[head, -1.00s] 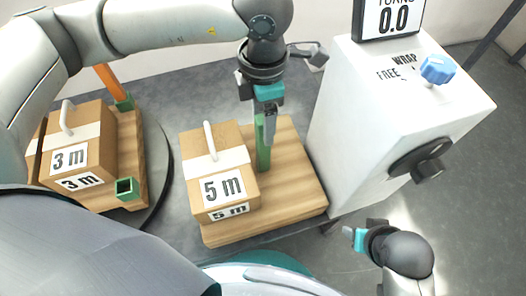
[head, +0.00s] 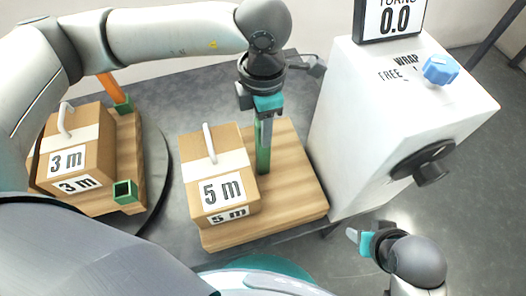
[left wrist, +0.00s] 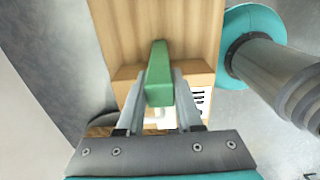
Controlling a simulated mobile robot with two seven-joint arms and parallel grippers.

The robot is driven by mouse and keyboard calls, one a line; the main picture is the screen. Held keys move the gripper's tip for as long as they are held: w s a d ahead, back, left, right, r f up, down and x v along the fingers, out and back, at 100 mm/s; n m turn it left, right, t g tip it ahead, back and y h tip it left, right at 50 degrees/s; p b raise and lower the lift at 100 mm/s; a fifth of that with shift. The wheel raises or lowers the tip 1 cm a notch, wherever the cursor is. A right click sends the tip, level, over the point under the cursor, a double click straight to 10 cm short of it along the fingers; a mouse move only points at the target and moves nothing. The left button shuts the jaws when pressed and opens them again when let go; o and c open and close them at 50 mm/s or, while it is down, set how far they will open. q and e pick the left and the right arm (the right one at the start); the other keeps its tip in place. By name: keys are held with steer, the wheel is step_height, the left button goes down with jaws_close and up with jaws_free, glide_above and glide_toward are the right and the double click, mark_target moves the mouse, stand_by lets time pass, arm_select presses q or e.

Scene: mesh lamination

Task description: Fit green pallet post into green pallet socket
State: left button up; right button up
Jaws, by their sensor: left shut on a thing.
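The green post (head: 263,150) stands upright over the wooden board beside the 5 m box. My left gripper (head: 265,125) comes down on it from above and is shut on it. In the left wrist view the green post (left wrist: 159,75) sits between the two fingers. Whether its foot touches the board is hard to tell. The green socket (head: 125,191), a square open-topped holder, is at the front right corner of the left pallet (head: 128,150). My right gripper (head: 358,237) is at the lower right, away from everything; its fingers are too small to judge.
The 5 m box (head: 218,180) stands on the wooden board (head: 290,190). The 3 m box (head: 75,160) and an orange post (head: 112,88) are on the left pallet, on a dark round turntable (head: 160,160). A white machine (head: 350,120) with a blue knob (head: 440,69) stands right.

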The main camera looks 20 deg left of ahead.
arm_select(q)
jaws_close()
stand_by(0.8)
